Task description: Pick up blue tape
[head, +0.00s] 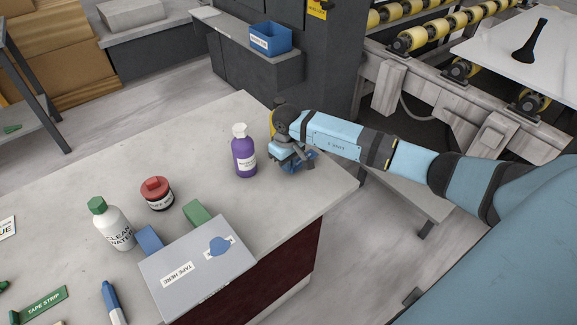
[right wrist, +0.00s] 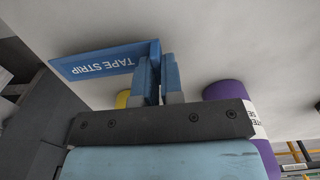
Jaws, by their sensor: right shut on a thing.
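The blue tape (right wrist: 105,62) is a flat blue strip lettered TAPE STRIP. In the right wrist view one end of it is between the fingers of my right gripper (right wrist: 158,78), which is shut on it. In the head view my right gripper (head: 293,160) is over the far right part of the stone slab (head: 300,205), with the blue tape (head: 302,163) partly hidden under it. I cannot tell if the tape touches the slab. My left gripper is not in view.
A purple bottle (head: 243,155) stands close left of my right gripper. A red-lidded jar (head: 156,194), a white bottle (head: 112,227), a grey TAPE HERE box (head: 175,285) and a green tape strip (head: 40,303) are further left. The slab's right edge is near.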

